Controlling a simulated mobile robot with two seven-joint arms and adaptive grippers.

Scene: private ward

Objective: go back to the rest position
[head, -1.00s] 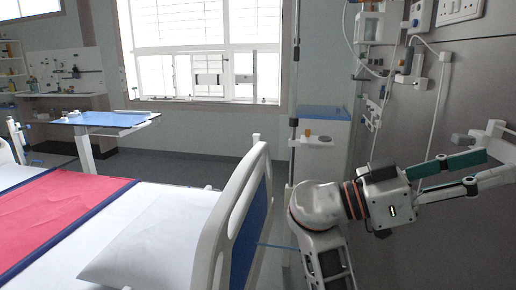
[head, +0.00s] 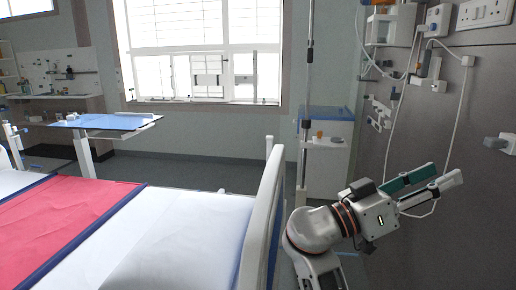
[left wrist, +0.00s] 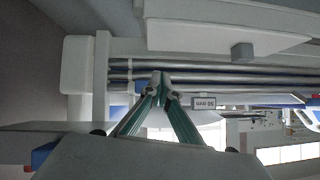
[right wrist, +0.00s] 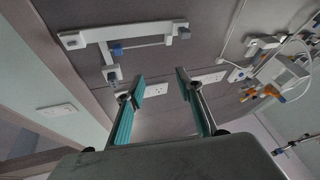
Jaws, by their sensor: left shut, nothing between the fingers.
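My right gripper (head: 446,174) is at the lower right of the head view, in front of the grey wall panel, with its fingers pointing right. It also shows in the right wrist view (right wrist: 161,80), where its two fingers stand apart with nothing between them. My left gripper (left wrist: 161,76) shows only in the left wrist view. Its fingertips meet, with nothing between them, in front of grey rails and a small printed label (left wrist: 204,103). The left arm is not in the head view.
The bed's headboard (head: 262,215) stands close left of my right arm. The wall panel (head: 480,90) carries sockets, cables and a small fixture (head: 500,143). A blue-topped cabinet (head: 327,165) stands behind. An overbed table (head: 105,121) is at the far left.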

